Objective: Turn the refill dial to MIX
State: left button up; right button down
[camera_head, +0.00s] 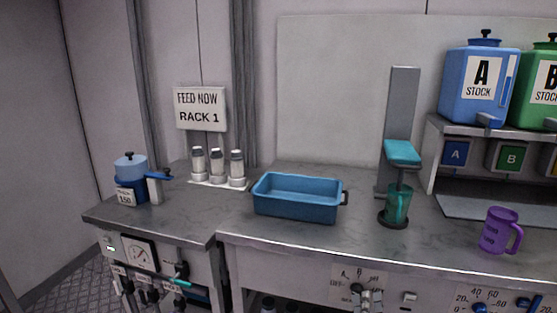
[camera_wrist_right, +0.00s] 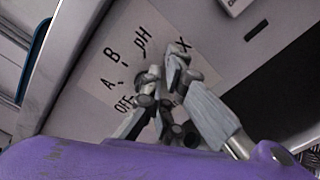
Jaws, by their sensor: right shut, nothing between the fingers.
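The refill dial's panel (camera_head: 340,274) is on the counter's front face, at the bottom of the head view. It carries the marks OFF, A, B and pH; in the wrist view the panel (camera_wrist_right: 97,77) also shows the end of a word in X. My right gripper (camera_head: 366,292) is in front of this panel, shut and empty. In the wrist view the right gripper's fingers (camera_wrist_right: 165,75) come together over the middle of the marks. The dial knob is mostly hidden behind the fingers, and I cannot tell which mark it points to. My left gripper is not in view.
On the counter stand a blue tray (camera_head: 296,207), a teal dispenser (camera_head: 397,203) and a purple mug (camera_head: 496,231). A small switch (camera_head: 409,298) and another dial panel (camera_head: 480,296) lie right of the refill panel. A purple surface fills the wrist view's bottom.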

jog(key=shift+s+f, duration=0.1)
jog(key=v, duration=0.5)
jog(key=shift+s+d, duration=0.1)
jog(key=shift+s, duration=0.35)
